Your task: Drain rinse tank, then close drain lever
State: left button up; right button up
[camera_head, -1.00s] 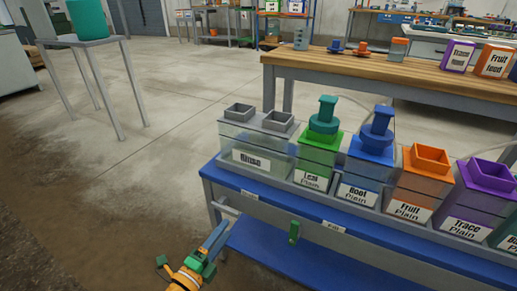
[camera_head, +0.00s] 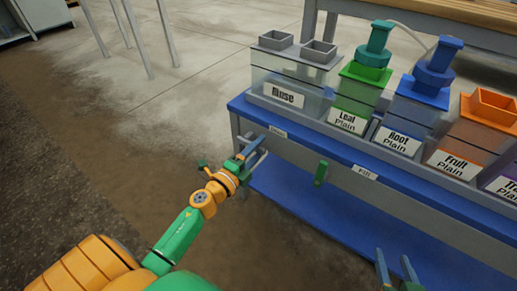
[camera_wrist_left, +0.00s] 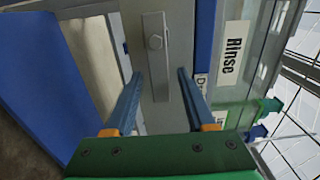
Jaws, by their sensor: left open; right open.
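The rinse tank (camera_head: 285,78) is a clear box with two grey square openings on top, at the left end of the blue bench; its liquid level is hard to tell. It also shows in the left wrist view (camera_wrist_left: 262,45). A grey lever with a bolt (camera_wrist_left: 156,50) sits on the bench frame beside the Drain label (camera_head: 277,131); in the head view my gripper largely hides it. My left gripper (camera_head: 256,152) is open, its fingers (camera_wrist_left: 158,85) on either side of the lever in the wrist picture; contact cannot be told. My right gripper (camera_head: 396,265) is open and empty at the bottom edge.
A green handle (camera_head: 320,173) hangs left of the Fill label (camera_head: 364,173). Leaf (camera_head: 358,95), Root (camera_head: 412,110) and Fruit (camera_head: 470,140) tanks stand right of the rinse tank. A lower blue shelf (camera_head: 330,225) is bare. Floor at left is clear.

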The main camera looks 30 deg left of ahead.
pick_arm(q)
grip_shut()
dwell(1.4)
